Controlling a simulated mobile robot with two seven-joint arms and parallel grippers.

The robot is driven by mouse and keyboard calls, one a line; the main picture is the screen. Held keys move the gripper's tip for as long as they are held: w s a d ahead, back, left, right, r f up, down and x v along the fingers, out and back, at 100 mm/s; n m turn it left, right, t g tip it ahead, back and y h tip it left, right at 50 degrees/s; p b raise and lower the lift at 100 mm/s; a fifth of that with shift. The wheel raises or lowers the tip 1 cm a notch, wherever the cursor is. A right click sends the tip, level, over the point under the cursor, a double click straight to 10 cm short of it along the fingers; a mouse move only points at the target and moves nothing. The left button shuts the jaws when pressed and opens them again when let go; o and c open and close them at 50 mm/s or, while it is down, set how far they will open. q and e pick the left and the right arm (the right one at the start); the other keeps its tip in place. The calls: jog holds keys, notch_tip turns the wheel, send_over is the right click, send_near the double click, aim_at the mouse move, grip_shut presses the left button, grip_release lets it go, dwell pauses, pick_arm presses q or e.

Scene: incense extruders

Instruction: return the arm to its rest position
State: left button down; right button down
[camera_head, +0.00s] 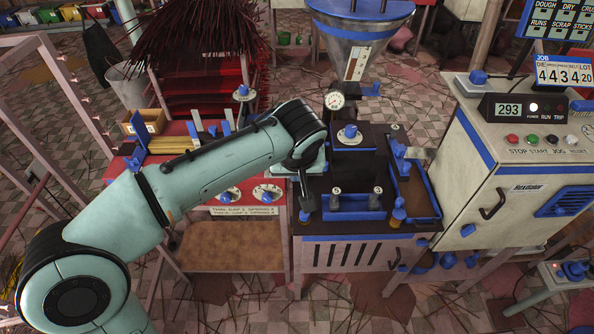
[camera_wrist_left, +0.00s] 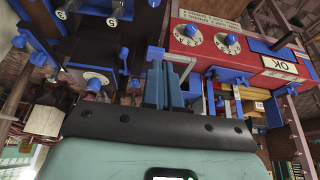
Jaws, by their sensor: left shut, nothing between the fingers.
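My left arm, pale green with black joints, comes in from the left of the head view and reaches over the red bench to the dark machine bed. Its left gripper (camera_head: 305,200) points down above the left part of the dark, blue-edged machine bed (camera_head: 345,169). The gripper is shut and empty. In the left wrist view, the black bar of the gripper's mount fills the lower middle. I cannot tell there whether the fingers touch anything. My right gripper is not in view.
A red bench (camera_head: 240,211) with dials stands left of the bed. A metal hopper (camera_head: 340,50) and pressure gauge (camera_head: 334,100) rise behind it. A white control cabinet (camera_head: 478,165) stands at right.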

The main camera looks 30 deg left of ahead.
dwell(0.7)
pick_arm(q)
jog(key=s+d+f+m+g+h+p, duration=0.1)
jog(key=d+f+h, duration=0.15)
jog(key=f, duration=0.65)
jog(key=s+d+f+m+g+h+p, duration=0.1)
jog(key=d+f+m+g+p, duration=0.15)
jog(key=f, duration=0.75)
jog(key=s+d+f+h+p, duration=0.1)
jog(key=d+f, duration=0.3)
jog(key=f, duration=0.5)
jog(key=s+d+f+g+p, duration=0.1)
jog(key=s+f+p, duration=0.1)
jog(key=s+f, duration=0.5)
jog(key=s+d+f+n+h+p, duration=0.1)
jog(key=s+f, duration=0.6)
jog(key=s, duration=0.7)
jog(key=shift+g+p, duration=0.35)
jog(key=shift+p, duration=0.25)
jog(key=shift+s+f+h, duration=0.1)
jog(key=shift+h, duration=0.15)
